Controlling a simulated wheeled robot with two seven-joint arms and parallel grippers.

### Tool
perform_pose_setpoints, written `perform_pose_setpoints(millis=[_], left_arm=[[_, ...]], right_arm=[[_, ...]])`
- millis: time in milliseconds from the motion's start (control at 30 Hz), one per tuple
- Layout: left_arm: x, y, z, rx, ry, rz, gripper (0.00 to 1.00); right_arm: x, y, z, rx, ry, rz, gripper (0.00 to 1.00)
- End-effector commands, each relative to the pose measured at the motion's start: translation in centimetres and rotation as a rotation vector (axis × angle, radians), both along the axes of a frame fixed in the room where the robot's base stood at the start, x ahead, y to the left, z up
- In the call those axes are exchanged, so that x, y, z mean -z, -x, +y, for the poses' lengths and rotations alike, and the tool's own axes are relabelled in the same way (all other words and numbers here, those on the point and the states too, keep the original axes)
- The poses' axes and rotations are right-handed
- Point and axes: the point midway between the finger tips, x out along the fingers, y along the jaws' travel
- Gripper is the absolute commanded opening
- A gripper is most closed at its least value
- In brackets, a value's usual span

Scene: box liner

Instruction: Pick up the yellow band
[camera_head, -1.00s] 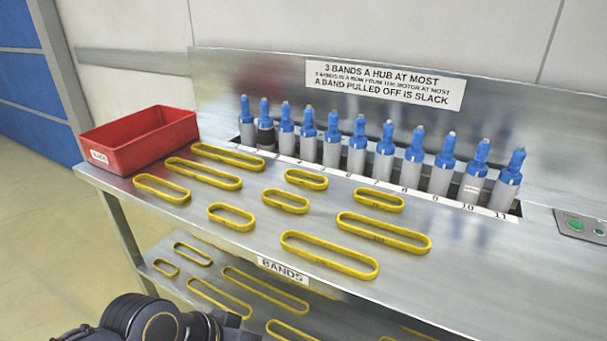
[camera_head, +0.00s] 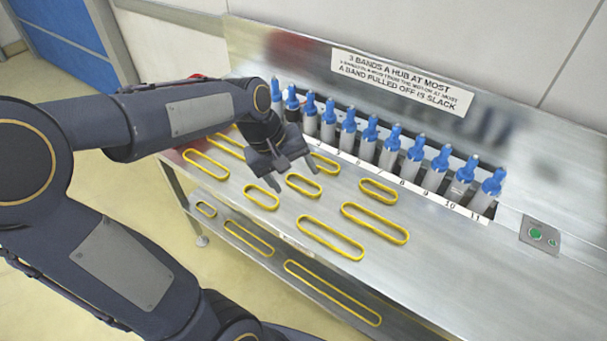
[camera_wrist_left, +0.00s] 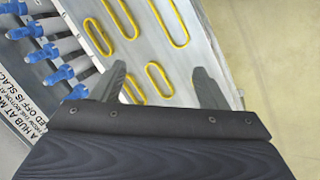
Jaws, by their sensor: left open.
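Several yellow bands lie flat on the steel table, so I cannot tell which one is meant. A short band (camera_head: 304,193) lies just below my left gripper (camera_head: 296,179), and another short band (camera_head: 262,206) lies to its left. Longer bands (camera_head: 330,246) and (camera_head: 374,231) lie nearer the front and right. My left gripper is open and empty, above the table, fingers pointing down. In the left wrist view, a band (camera_wrist_left: 158,65) shows between the fingertips (camera_wrist_left: 158,78), and another is partly behind one finger. My right gripper is not in view.
A row of blue-topped hubs (camera_head: 394,140) stands along the back of the table (camera_head: 450,265). A red bin (camera_head: 198,77) is mostly hidden behind my left arm. More bands lie on the lower shelf (camera_head: 270,268). A green-button panel (camera_head: 538,233) is at the right.

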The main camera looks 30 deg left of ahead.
Motion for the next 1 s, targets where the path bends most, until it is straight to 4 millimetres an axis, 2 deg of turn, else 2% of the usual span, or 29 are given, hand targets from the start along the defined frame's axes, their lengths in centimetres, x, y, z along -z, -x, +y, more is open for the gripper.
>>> perform_pose_setpoints(millis=[33,200,300,400,533,867,1000], left_arm=[[1.1,-2.0,0.6,-0.071,-0.005,0.059,0.67],[5.9,-8.1,2.5,-0.351,-0.056,0.22,0.67],[8.5,-10.8,3.3,-0.485,-0.101,0.278,0.67],[10.5,-12.4,3.8,-0.577,-0.137,0.311,0.67],[11.8,-13.4,4.1,-0.639,-0.162,0.327,0.67],[15.2,-13.7,4.2,-0.649,-0.166,0.332,0.67],[17.2,-14.2,4.5,-0.648,-0.166,0.335,0.67]], right_arm=[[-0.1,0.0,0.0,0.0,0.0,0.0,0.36],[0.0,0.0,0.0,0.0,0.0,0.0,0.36],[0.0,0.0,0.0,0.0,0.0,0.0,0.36],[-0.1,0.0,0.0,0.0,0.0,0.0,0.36],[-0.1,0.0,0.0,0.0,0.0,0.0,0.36],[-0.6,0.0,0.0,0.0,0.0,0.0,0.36],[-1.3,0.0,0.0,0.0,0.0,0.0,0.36]])
